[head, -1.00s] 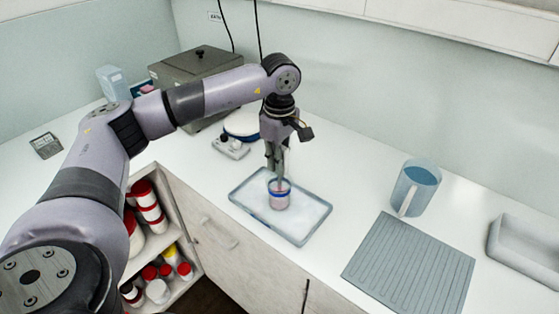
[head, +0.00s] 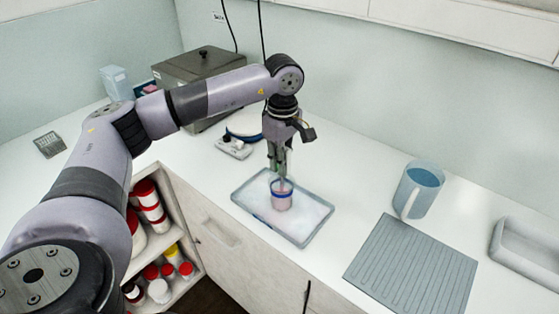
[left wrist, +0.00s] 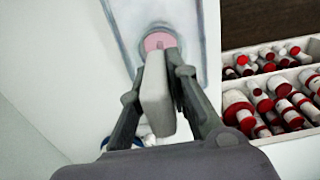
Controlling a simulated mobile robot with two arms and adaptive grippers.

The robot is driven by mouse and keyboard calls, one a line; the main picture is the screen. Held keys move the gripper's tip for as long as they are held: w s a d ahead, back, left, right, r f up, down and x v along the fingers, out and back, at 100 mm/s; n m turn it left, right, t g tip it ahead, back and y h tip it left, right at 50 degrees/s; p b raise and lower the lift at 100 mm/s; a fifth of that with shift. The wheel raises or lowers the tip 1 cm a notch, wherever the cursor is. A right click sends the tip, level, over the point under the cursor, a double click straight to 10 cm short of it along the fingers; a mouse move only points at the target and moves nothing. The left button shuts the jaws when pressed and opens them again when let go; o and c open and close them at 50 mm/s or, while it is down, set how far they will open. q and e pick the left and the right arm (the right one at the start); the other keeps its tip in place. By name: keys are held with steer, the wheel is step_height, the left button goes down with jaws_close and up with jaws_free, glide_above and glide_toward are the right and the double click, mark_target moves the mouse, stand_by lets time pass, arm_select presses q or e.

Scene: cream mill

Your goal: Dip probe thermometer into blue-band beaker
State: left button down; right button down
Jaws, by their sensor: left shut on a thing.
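The blue-band beaker (head: 282,199) stands upright on a shallow tray with pinkish contents. In the left wrist view the pink beaker (left wrist: 160,40) shows just past the fingertips. My left gripper (head: 279,165) points down directly above the beaker. It is shut on the probe thermometer, whose pale grey body (left wrist: 156,95) shows between the fingers in the left wrist view. The thermometer's lower end is over or inside the beaker mouth; the tip and its depth cannot be made out. My right gripper is not in view.
The blue-rimmed tray (head: 307,236) lies near the counter's front edge. A blue jug (head: 419,188) and a ribbed grey mat (head: 411,270) are to the right. A steel box (head: 195,75) stands behind my arm. Open shelves hold several red-lidded containers (head: 146,190).

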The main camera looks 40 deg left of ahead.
arm_select(q)
steer(key=shift+r+p, duration=3.55)
steer(key=shift+r, duration=2.15)
steer(key=n, duration=0.2)
steer(key=shift+f+n, duration=0.1)
steer(key=shift+n, duration=0.2)
steer(key=n, duration=0.4)
steer(key=shift+n, duration=0.4)
